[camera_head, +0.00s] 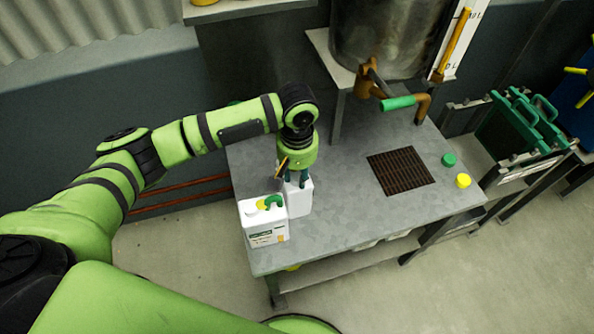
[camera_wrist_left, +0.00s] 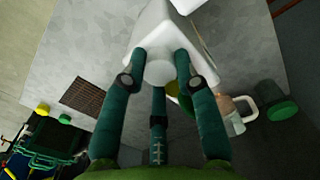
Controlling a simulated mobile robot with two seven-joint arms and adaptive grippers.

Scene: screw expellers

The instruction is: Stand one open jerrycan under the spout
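A white jerrycan (camera_head: 299,199) stands on the grey metal table, its open white neck (camera_wrist_left: 160,72) showing in the left wrist view. My left gripper (camera_head: 293,180) is directly above it, pointing down. In the left wrist view its dark green fingers (camera_wrist_left: 159,62) surround the neck; whether they press on it is unclear. A second white jerrycan (camera_head: 262,228), with a label and yellow and green parts on top, stands in front and left of the first. The brown spout (camera_head: 365,80) with its green-handled lever (camera_head: 398,103) projects from the metal tank. My right gripper is out of view.
A brown grate (camera_head: 401,171) is set in the tabletop in front of the spout and shows no container on it. A green cap (camera_head: 449,160) and a yellow cap (camera_head: 463,181) lie right of it. The tabletop between the jerrycans and grate is clear.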

